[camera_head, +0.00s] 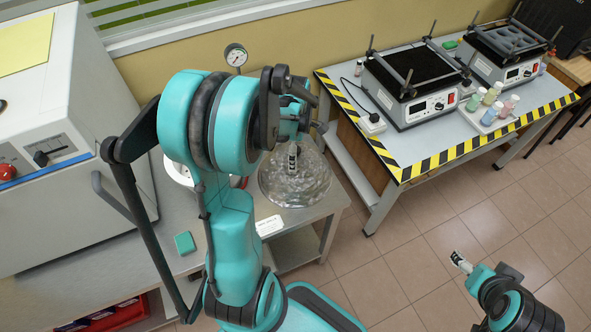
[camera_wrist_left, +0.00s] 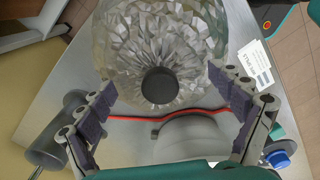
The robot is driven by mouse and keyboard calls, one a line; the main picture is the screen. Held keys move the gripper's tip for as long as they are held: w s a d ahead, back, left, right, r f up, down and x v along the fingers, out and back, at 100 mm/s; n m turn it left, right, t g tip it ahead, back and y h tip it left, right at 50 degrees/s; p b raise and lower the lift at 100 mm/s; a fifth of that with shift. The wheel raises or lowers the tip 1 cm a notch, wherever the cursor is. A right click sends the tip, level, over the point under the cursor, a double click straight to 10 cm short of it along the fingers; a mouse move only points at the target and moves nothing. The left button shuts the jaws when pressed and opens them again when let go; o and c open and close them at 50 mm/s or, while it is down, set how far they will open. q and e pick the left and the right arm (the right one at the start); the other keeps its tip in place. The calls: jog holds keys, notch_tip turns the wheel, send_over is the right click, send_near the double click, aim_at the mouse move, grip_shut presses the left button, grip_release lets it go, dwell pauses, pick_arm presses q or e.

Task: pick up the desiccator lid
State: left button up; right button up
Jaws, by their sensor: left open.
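The desiccator lid (camera_head: 305,180) is clear faceted glass on the metal side table, partly hidden by my left arm in the head view. In the left wrist view the glass lid (camera_wrist_left: 125,40) fills the upper middle, with a dark round knob (camera_wrist_left: 159,86) on it. My left gripper (camera_wrist_left: 162,82) is open and empty, its two padded fingers spread on either side of the knob. In the head view its fingertips (camera_head: 292,156) are over the lid. My right gripper (camera_head: 461,262) is at the lower right over the floor, far from the lid; its fingers are unclear.
A pressure gauge (camera_head: 236,56) stands behind my left arm. A red hose (camera_wrist_left: 130,118) runs by the lid. A white label (camera_head: 269,226) and green block (camera_head: 185,243) lie on the table. A large white instrument (camera_head: 60,190) stands left; a striped bench (camera_head: 420,145) holds shakers at right.

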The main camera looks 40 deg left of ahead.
pick_arm(q)
jog(key=c, duration=1.3)
jog(key=shift+s+d+r, duration=0.1)
jog(key=shift+s+d, duration=0.1)
jog(key=shift+s, duration=0.05)
grip_shut()
